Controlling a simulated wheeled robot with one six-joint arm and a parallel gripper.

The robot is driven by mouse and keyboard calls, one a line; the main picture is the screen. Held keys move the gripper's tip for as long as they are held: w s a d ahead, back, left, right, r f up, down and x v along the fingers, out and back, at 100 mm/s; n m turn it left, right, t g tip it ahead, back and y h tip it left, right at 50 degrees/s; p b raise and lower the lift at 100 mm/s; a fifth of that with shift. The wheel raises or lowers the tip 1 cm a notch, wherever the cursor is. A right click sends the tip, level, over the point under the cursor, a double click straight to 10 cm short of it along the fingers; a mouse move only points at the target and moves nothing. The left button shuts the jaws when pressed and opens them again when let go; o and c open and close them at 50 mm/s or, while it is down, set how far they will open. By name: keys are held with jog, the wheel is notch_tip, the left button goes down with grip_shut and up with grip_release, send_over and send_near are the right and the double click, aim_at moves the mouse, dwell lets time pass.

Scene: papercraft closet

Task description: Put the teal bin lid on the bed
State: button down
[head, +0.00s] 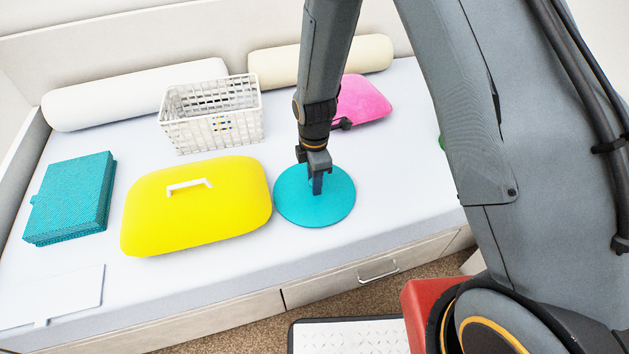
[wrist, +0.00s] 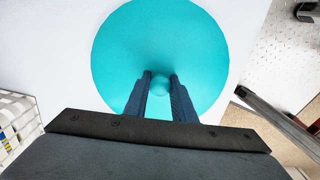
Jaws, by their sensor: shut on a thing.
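The teal bin lid (head: 335,205) is a flat round disc lying on or just above the white bed (head: 220,262), to the right of a yellow lid. I cannot tell whether its underside touches the bed. My gripper (head: 317,190) points down over the middle of the lid. In the wrist view the lid (wrist: 205,50) fills the middle, and my gripper (wrist: 160,77) is shut on its small round knob (wrist: 160,86). The fingers partly hide the knob.
A yellow lid (head: 225,215) with a white handle lies close at the left. A white basket (head: 211,118), teal box (head: 70,200), pink lid (head: 362,100), white panel (head: 60,295) and two bolsters (head: 130,94) (head: 370,54) are on the bed. A drawer front (head: 400,270) is below.

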jog(key=c, duration=1.5)
grip_release()
jog(key=shift+f, duration=0.1)
notch_tip(320, 180, up, 12)
jog(key=shift+r+p, duration=0.25)
jog(key=shift+p, duration=0.25)
jog(key=s+d+r+m, duration=0.5)
jog(key=s+m, duration=0.1)
jog(key=m, duration=0.1)
jog(key=s+d+r+m, duration=0.5)
jog(key=s+d+m, duration=0.1)
jog(key=m, duration=0.1)
jog(key=s+d+r+m, duration=0.6)
jog(key=m, duration=0.1)
jog(key=shift+s+m, duration=0.25)
jog(key=shift+m, duration=0.05)
jog(key=shift+r, duration=0.15)
jog(key=r+p, duration=0.2)
jog(key=p, duration=0.3)
jog(key=s+r+p, duration=0.1)
jog(key=r+p, duration=0.2)
jog(key=p, duration=0.2)
jog(key=shift+d+r+p, duration=0.15)
jog(key=shift+r+p, duration=0.1)
jog(key=shift+p, duration=0.05)
